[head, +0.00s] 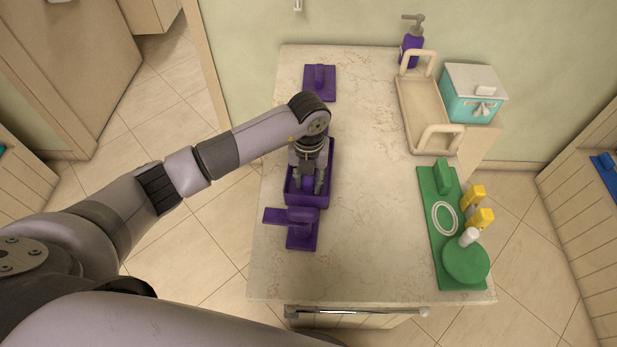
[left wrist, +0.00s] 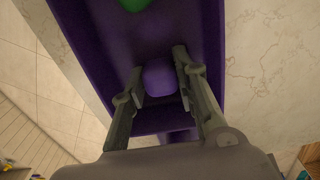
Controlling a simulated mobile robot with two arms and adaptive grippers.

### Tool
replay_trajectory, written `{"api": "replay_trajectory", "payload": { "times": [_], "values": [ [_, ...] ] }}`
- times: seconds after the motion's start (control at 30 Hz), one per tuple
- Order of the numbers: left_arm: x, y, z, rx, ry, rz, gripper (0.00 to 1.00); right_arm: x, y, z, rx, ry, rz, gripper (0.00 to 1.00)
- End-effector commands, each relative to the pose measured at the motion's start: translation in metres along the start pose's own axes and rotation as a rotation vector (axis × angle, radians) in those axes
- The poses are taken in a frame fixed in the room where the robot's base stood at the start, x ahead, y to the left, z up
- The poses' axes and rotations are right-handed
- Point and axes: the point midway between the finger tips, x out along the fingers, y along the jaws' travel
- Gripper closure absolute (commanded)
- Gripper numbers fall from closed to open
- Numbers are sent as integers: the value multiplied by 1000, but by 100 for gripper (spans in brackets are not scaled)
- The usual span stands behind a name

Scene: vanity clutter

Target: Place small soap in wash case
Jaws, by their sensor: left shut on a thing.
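The wash case is a long, open purple box (head: 329,158) near the left side of the counter. It also fills much of the left wrist view (left wrist: 95,50). My left gripper (head: 308,188) points down over the case, its fingers at or inside its opening. In the left wrist view the fingers are shut on a small rounded purple soap (left wrist: 160,80), which appears within the walls of the case. I cannot tell whether it touches the floor. A green item (left wrist: 133,4) lies farther along inside the case, mostly cut off. My right gripper is not in view.
A purple stand (head: 302,235) is just in front of the case, and another purple piece (head: 320,83) is behind it. A beige tray (head: 420,100), teal box (head: 472,95), purple dispenser (head: 411,48) and green board (head: 437,205) stand right. The counter middle (head: 370,190) is clear.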

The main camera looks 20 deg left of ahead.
Motion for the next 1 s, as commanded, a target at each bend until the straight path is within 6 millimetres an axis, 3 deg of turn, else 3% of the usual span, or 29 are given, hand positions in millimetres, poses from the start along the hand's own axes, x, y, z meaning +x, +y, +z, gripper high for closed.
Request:
{"api": "replay_trajectory", "payload": {
  "times": [0.17,0.2,0.47,0.8,1.0],
  "values": [
    [3,0,0,0,0,0,100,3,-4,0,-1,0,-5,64],
    [3,0,0,0,0,0,71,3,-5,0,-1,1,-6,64],
    [2,0,0,0,0,0,54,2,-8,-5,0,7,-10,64],
    [0,0,0,0,0,0,52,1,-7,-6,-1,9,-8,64],
    [-21,0,1,2,-4,-1,52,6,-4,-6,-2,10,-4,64]
  ]
}}
